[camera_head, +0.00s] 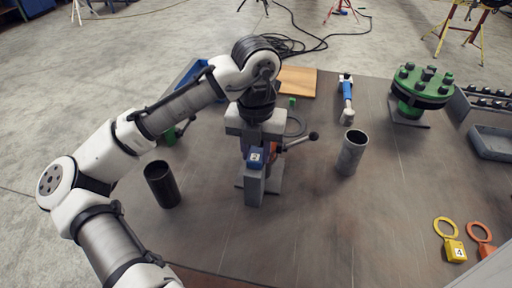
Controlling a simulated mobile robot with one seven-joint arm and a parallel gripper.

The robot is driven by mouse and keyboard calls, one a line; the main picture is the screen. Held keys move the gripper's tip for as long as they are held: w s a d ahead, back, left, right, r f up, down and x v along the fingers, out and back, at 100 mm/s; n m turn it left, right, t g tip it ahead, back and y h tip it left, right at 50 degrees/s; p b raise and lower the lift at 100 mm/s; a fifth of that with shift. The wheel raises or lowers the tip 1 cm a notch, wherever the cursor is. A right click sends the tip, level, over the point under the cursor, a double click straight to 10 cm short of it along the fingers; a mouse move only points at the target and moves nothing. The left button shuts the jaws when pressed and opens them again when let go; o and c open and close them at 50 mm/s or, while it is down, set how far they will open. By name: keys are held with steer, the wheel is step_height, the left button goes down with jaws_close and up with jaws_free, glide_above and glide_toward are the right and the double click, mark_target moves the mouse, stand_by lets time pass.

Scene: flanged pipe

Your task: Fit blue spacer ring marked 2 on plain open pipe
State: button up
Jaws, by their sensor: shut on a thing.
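My gripper (254,143) points down near the middle of the table and is shut on the blue spacer ring's block (256,156), which shows the number 2. The ring part itself is hidden behind the block and my gripper. Two upright open pipes stand apart from it: a black one (162,185) to the left and a grey one (351,153) to the right. Neither has a ring on it. I cannot tell which is the plain open pipe the task names.
A grey post (254,189) and a lever (301,141) are close below and beside my gripper. A yellow ring marked 4 (455,250) and an orange ring (486,250) lie at the right. A green flange (421,87) stands at back right. The front middle is clear.

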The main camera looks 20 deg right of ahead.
steer(key=o, duration=1.1)
step_height(320, 180, up, 13)
step_height(320, 180, up, 10)
steer(key=p, duration=0.9)
glide_above(256, 153)
steer(key=shift+f, duration=0.1)
